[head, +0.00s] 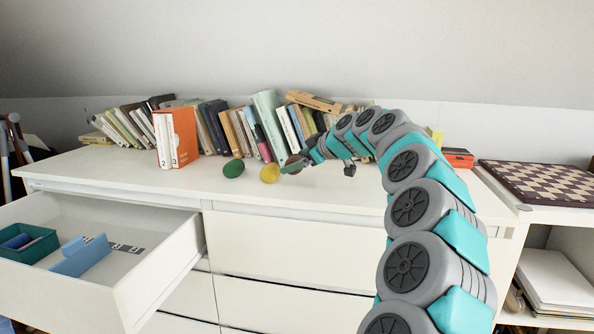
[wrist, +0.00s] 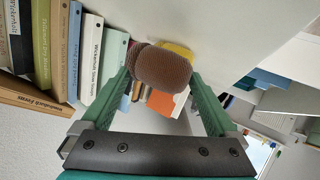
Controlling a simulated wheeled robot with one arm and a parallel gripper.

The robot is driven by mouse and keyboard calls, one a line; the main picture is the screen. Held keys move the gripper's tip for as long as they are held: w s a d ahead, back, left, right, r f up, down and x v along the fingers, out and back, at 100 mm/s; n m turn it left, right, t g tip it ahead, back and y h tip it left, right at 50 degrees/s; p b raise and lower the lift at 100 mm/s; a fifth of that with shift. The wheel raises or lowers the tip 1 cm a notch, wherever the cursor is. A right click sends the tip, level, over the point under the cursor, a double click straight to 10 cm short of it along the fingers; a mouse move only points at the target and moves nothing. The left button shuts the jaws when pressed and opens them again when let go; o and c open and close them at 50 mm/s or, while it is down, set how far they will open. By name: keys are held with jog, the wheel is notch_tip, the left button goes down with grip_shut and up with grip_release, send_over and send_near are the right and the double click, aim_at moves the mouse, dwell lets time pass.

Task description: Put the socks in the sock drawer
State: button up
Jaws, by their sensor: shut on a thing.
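A brown rolled sock ball (wrist: 163,68) sits between the two green fingers of my gripper (wrist: 162,78), which is shut on it. In the head view my gripper (head: 297,167) is low over the dresser top, with the brown ball (head: 293,159) partly hidden by it. A yellow sock ball (head: 270,173) lies just left of the gripper, and a dark green one (head: 233,168) lies farther left. The yellow ball (wrist: 180,50) shows behind the brown one in the wrist view. The open drawer (head: 155,262) is at the lower left, with partly visible lettering on its floor.
The drawer holds a green box (head: 42,247) with a blue item inside and a blue divider (head: 82,257). A row of books (head: 240,130) lines the back of the dresser top (head: 120,172). A checkered board (head: 545,182) lies at right. The dresser top's front left is clear.

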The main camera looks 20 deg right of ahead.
aim_at(297, 172)
jog(key=shift+w+d, duration=0.15)
jog(key=shift+w, duration=0.2)
jog(key=shift+f, duration=1.75)
jog(key=shift+f, duration=0.15)
jog(key=o, duration=1)
jog(key=shift+c, duration=0.2)
jog(key=shift+s+r, duration=0.1)
jog(key=shift+r, duration=0.15)
jog(key=b+v, duration=0.1)
jog(key=v, duration=1)
jog(key=shift+s+d+r, duration=0.15)
jog(key=shift+s, duration=0.15)
